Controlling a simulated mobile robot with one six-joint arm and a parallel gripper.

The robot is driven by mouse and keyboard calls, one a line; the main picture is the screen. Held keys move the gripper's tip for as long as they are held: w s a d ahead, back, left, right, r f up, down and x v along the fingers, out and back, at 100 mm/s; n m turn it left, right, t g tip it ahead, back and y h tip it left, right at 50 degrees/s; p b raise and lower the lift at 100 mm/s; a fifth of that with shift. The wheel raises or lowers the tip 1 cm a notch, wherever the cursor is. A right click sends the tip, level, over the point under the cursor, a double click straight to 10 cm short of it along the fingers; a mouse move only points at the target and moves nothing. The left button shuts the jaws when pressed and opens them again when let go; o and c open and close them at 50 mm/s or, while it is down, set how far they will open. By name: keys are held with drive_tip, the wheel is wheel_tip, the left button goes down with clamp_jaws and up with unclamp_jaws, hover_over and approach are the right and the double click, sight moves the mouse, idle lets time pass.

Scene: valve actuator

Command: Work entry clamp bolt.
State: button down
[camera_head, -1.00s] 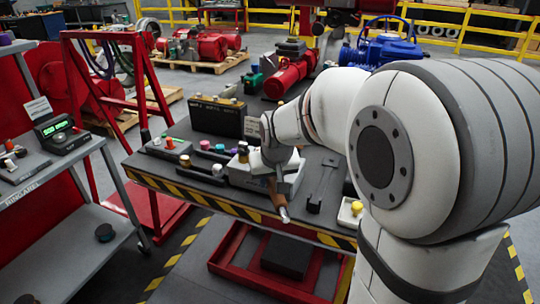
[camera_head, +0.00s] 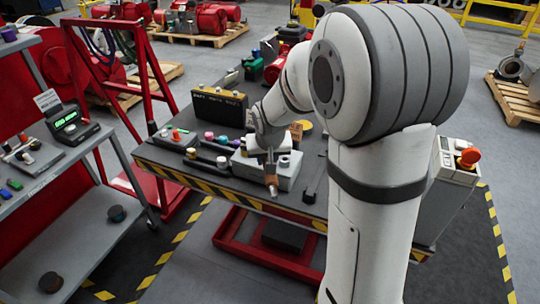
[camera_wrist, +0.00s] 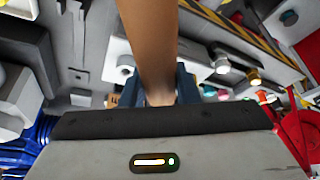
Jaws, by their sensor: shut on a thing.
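My gripper (camera_wrist: 160,92) is shut on a tool with a tan-brown handle (camera_wrist: 152,35). Its bluish fingers show on both sides of the handle in the wrist view. In the head view the tool (camera_head: 270,174) points down at the front of a grey box (camera_head: 286,181) on the table, with a pale metal end lowest. My wrist and forearm cover part of the box. I cannot make out the entry clamp bolt for sure, nor whether the tool touches the box.
The striped-edge table (camera_head: 215,190) carries a black case (camera_head: 219,110), a tray with several coloured caps (camera_head: 222,147) and a dark slender part (camera_head: 315,183). A shelf (camera_head: 95,215) with a green-lit meter (camera_head: 68,123) stands left. A control box with a red button (camera_head: 466,157) stands right.

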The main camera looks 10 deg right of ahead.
drive_tip(key=shift+b, duration=0.3)
drive_tip(key=shift+f+b, duration=2.25)
drive_tip(key=shift+f, duration=0.25)
drive_tip(key=shift+f+b, duration=1)
drive_tip(key=shift+b, duration=0.45)
idle(0.4)
drive_tip(key=shift+w+a+m+h+b, duration=0.15)
drive_tip(key=shift+a+m+h+b, duration=0.15)
drive_tip(key=shift+a+m+b, duration=0.55)
drive_tip(key=shift+w+a+b, duration=0.1)
drive_tip(key=shift+a+b, duration=0.15)
drive_tip(key=shift+b, duration=0.45)
drive_tip(key=shift+w+a+m+b, duration=0.1)
drive_tip(key=shift+a+m+b, duration=0.1)
drive_tip(key=shift+m+b, duration=0.15)
